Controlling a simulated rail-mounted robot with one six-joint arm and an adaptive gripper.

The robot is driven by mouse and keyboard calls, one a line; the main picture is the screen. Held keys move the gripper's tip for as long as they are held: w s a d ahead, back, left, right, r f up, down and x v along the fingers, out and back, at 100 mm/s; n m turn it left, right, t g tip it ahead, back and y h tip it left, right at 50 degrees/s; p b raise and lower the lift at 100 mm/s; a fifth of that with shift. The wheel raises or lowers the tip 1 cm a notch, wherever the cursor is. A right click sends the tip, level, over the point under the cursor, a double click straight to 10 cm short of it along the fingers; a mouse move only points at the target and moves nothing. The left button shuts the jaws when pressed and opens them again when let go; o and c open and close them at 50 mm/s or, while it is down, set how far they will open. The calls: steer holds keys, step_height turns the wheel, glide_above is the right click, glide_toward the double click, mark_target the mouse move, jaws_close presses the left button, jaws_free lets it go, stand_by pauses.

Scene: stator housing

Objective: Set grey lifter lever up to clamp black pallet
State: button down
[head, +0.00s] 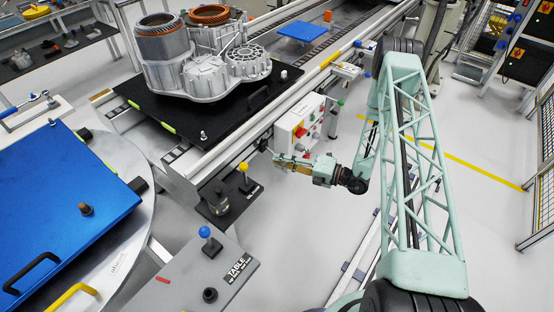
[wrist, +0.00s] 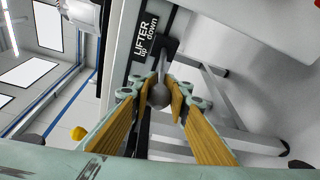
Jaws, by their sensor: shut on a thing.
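The grey lifter lever (wrist: 160,96) has a round grey knob and stands beside a black label (wrist: 150,45) reading "LIFTER up down". In the wrist view my gripper (wrist: 159,88) has its yellow-padded fingers closed around the knob, one on each side. In the head view my gripper (head: 278,160) is beside the conveyor, near the white control box; the lever cannot be made out there. The black pallet (head: 232,118) lies on the conveyor and carries a grey metal housing (head: 205,75) with copper-wound stators.
A white control box (head: 298,128) with buttons stands just behind my gripper. A yellow-knobbed lever (head: 243,168) and a blue-knobbed lever (head: 206,232) stand to its left. A blue pallet (head: 60,210) rests on the round table. Open floor lies below my arm.

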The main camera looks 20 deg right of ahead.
steer(key=a, duration=0.3)
steer(key=shift+s+a+r, duration=0.1)
steer(key=shift+s+a, duration=0.15)
steer(key=shift+s, duration=0.1)
steer(key=shift+w+r, duration=0.15)
steer(key=shift+r, duration=0.05)
stand_by(0.8)
steer(key=c, duration=2.8)
jaws_free()
steer(key=o, duration=0.3)
steer(key=shift+f, duration=0.15)
steer(key=shift+s+d, duration=0.15)
steer(key=shift+s, duration=0.05)
steer(key=v, duration=1.1)
steer(key=shift+s+d, duration=0.2)
steer(key=shift+d, duration=0.1)
